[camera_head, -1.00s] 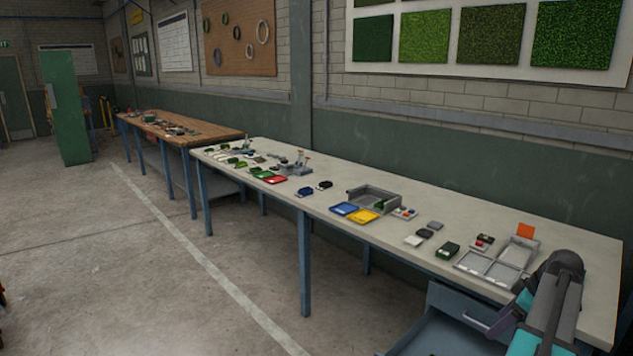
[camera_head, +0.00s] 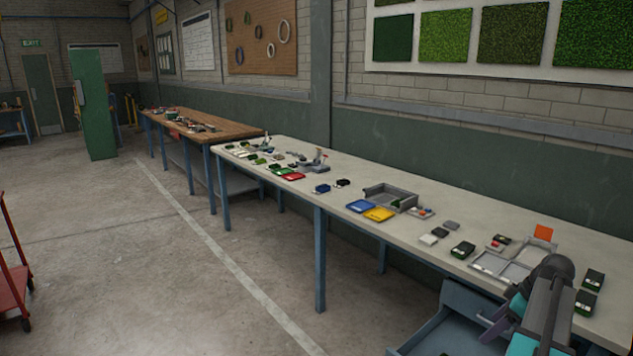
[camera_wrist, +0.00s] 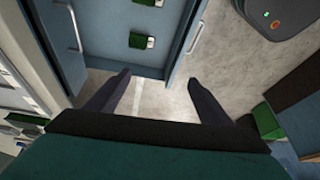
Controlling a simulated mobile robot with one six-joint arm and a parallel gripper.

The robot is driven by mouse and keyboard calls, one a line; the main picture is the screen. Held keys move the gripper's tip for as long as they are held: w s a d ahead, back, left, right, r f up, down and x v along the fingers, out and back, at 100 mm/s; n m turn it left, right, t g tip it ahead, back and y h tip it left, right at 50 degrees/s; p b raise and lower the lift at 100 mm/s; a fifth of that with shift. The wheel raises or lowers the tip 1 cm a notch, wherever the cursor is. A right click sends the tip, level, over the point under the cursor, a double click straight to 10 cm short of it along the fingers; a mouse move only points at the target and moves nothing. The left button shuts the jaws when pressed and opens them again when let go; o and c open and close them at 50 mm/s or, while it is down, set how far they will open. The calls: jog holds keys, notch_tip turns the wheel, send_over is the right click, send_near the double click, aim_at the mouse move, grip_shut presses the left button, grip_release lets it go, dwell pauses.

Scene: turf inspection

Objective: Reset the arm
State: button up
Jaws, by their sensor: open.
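My arm (camera_head: 545,305) shows at the lower right of the head view, over the near side of the pale workbench. In the wrist view my gripper (camera_wrist: 158,79) has its two dark fingers spread apart. An open blue-grey drawer (camera_wrist: 112,42) lies beyond the fingertips and holds green turf samples (camera_wrist: 137,40) with white labels.
The open drawer (camera_head: 430,338) juts out under the workbench (camera_head: 340,185). The bench carries a grey divided tray (camera_head: 500,268), a blue tray (camera_head: 360,206), a yellow tray (camera_head: 379,214) and several small samples. A red cart (camera_head: 14,275) stands at left. The middle floor is clear.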

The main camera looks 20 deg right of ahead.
jog(key=w+a+f+n+g+y, duration=0.1)
jog(key=w+a+f+n, duration=0.1)
jog(key=w+a+f, duration=0.6)
jog(key=w+a+f+n+g+y+b, duration=0.1)
jog(key=a+f+g, duration=0.1)
jog(key=a+f, duration=0.65)
jog(key=w+a+f+n+g+b, duration=0.1)
jog(key=a+f, duration=0.4)
jog(key=a, duration=0.6)
jog(key=w+a+f+n+g+y+b, duration=0.1)
jog(key=a+f+g, duration=0.1)
jog(key=a+f, duration=0.65)
jog(key=s+a+f+g+h+b, duration=0.1)
jog(key=s+a+f+g, duration=0.1)
jog(key=s+a+f, duration=0.5)
jog(key=s+a+f+g+b, duration=0.1)
jog(key=s+a+f, duration=0.3)
jog(key=a, duration=0.6)
jog(key=s+a+f+m+h, duration=0.1)
jog(key=s+f+m+h, duration=0.1)
jog(key=s+f+m, duration=0.2)
jog(key=s+a+f+m+h, duration=0.2)
jog(key=s+m, duration=0.3)
jog(key=s, duration=0.3)
jog(key=shift+s+f+m+b, duration=0.35)
jog(key=shift+f+b, duration=0.1)
jog(key=shift+f, duration=0.4)
